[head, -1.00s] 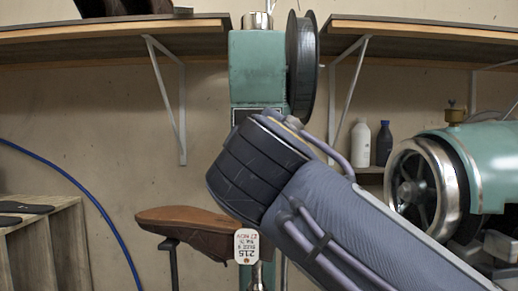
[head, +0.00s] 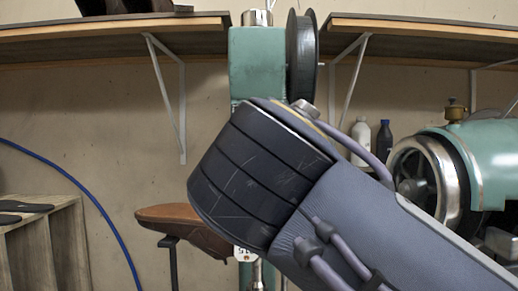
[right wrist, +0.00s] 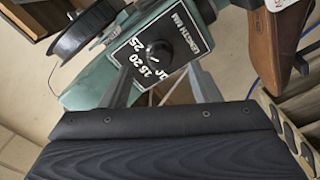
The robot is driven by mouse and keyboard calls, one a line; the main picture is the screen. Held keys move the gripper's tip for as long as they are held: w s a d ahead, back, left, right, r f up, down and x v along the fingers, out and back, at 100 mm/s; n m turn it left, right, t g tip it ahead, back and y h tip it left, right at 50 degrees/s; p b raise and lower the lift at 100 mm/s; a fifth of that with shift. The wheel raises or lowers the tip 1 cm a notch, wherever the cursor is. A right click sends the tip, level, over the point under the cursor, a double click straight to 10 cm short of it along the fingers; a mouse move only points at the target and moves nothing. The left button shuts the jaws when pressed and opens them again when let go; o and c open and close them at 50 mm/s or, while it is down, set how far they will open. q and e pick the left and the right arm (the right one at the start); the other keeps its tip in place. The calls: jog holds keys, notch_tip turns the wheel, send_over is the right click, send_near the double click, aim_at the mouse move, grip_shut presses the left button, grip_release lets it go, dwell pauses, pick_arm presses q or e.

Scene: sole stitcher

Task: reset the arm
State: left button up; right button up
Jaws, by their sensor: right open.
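My right arm (head: 350,220) reaches in from the lower right in the head view. Its dark, ribbed wrist part covers the middle of the green stitching machine (head: 257,62). The gripper end is hidden there. In the right wrist view the two grey fingers of my right gripper (right wrist: 166,78) stand apart with nothing between them. Behind them is the machine's black dial plate (right wrist: 150,50), with a knob and "LENGTH MM" lettering. A brown shoe (head: 170,214) is at the machine's lower left, partly covered by my wrist. It also shows in the right wrist view (right wrist: 268,50). My left gripper is not in view.
A wooden rack (head: 45,240) stands at the left, with a blue hose (head: 100,208) beside it. Shelves (head: 110,35) run along the top. A second green machine with a wheel (head: 430,185) is at the right. Two bottles (head: 384,143) stand behind my arm.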

jog(key=shift+s, duration=1.25)
jog(key=w+d+f+m+g+p, duration=0.1)
jog(key=d+f+m+g+p, duration=0.5)
jog(key=d+f, duration=1.5)
jog(key=s+f+m+g+y, duration=0.2)
jog(key=s+f+m+g, duration=0.1)
jog(key=s+f, duration=0.5)
jog(key=s+f+m+g+y, duration=0.1)
jog(key=s+f+m+g, duration=0.2)
jog(key=s+f, duration=0.5)
notch_tip(320, 180, down, 6)
jog(key=shift+s+a+r+m+y+p, duration=0.2)
jog(key=shift+s+a+m+y+p, duration=0.2)
jog(key=shift+m, duration=0.4)
